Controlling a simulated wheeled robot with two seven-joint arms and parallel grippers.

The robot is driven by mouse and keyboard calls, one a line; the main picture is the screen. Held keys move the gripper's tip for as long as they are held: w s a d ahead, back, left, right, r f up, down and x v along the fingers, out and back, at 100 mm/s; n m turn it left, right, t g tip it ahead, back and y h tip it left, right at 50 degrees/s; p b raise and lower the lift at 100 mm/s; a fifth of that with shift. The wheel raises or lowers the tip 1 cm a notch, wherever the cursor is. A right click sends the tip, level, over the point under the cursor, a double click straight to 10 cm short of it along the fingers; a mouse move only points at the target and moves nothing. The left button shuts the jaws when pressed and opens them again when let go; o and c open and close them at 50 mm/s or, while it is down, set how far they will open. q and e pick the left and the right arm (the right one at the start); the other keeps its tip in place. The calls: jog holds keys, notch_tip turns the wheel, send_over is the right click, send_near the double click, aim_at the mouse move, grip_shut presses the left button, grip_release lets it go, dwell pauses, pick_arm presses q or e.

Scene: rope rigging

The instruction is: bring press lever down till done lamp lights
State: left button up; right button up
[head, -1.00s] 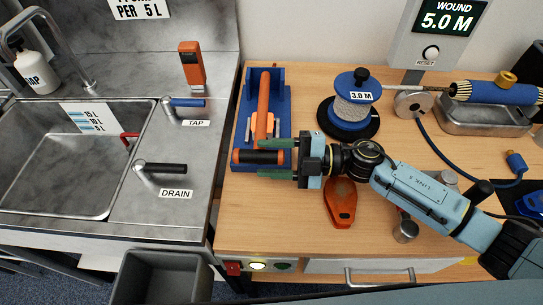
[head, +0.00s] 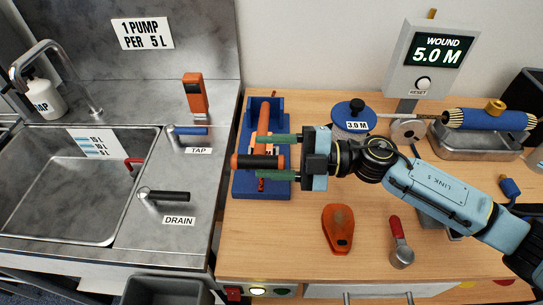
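The press (head: 277,187) has a blue base at the back left of the wooden bench. Its orange lever (head: 263,122) ends in a black crossbar grip with orange ends. My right gripper (head: 262,156) reaches in from the right, its green fingers above and below the grip. It appears shut on the grip, though exact contact is hard to see. The grip stands above the base, with a small red part below it. My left gripper is out of view.
An orange tool (head: 338,228) and a red-handled tool (head: 400,245) lie on the bench in front. A counter (head: 430,60) reads 5.0 M. The sink (head: 65,190) is at left.

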aim_at(290, 166)
jog(key=shift+d, duration=0.1)
jog(key=shift+s+d, duration=0.1)
jog(key=shift+d, duration=0.75)
jog(key=shift+s+d, duration=0.1)
jog(key=shift+d, duration=0.75)
jog(key=s+d+b, duration=0.1)
jog(key=d+b, duration=0.1)
jog(key=d, duration=0.9)
jog(key=shift+s+d, duration=0.2)
jog(key=shift+d, duration=0.2)
jog(key=shift+p, duration=0.3)
jog(key=shift+c, duration=0.3)
